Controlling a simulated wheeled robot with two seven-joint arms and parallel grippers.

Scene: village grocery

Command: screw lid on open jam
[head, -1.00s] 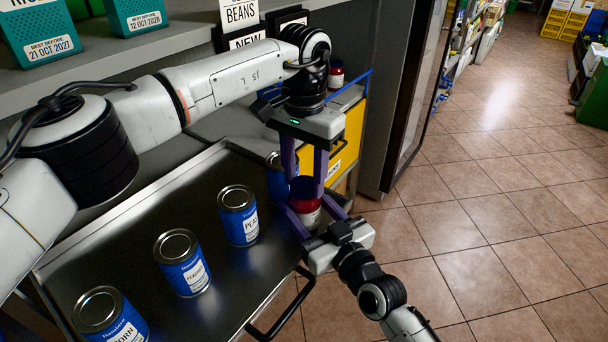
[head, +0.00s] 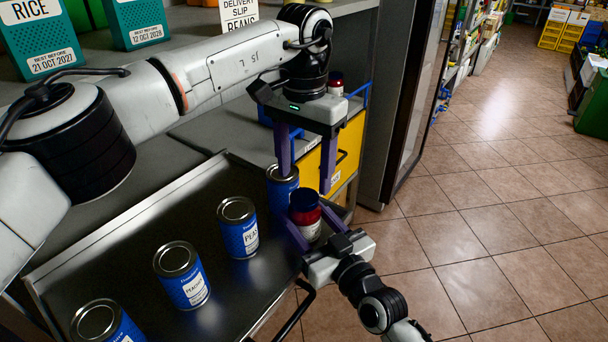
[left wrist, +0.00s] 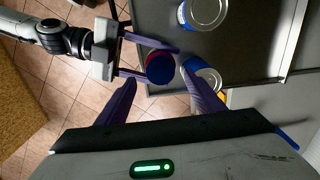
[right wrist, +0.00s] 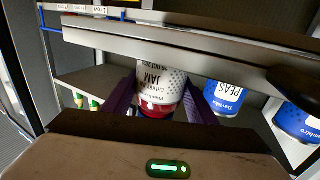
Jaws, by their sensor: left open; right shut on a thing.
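The jam jar (head: 306,227), red with a white label, stands upright between the fingers of my right gripper (head: 309,220), which is shut on it beside the tray's right edge. A dark blue lid (head: 305,188) sits on top of the jar; it shows from above in the left wrist view (left wrist: 160,65). Whether it is screwed tight cannot be told. My left gripper (head: 306,178) is open and points down, its fingers spread just above and either side of the lid. The right wrist view shows the jar's label (right wrist: 160,75) between the right fingers.
A dark metal tray (head: 160,235) holds several blue cans, one can (head: 282,184) close to the left gripper's fingers. A yellow drawer cart (head: 345,150) stands behind. A shelf with teal boxes (head: 137,22) is at upper left. Tiled floor (head: 480,240) is free to the right.

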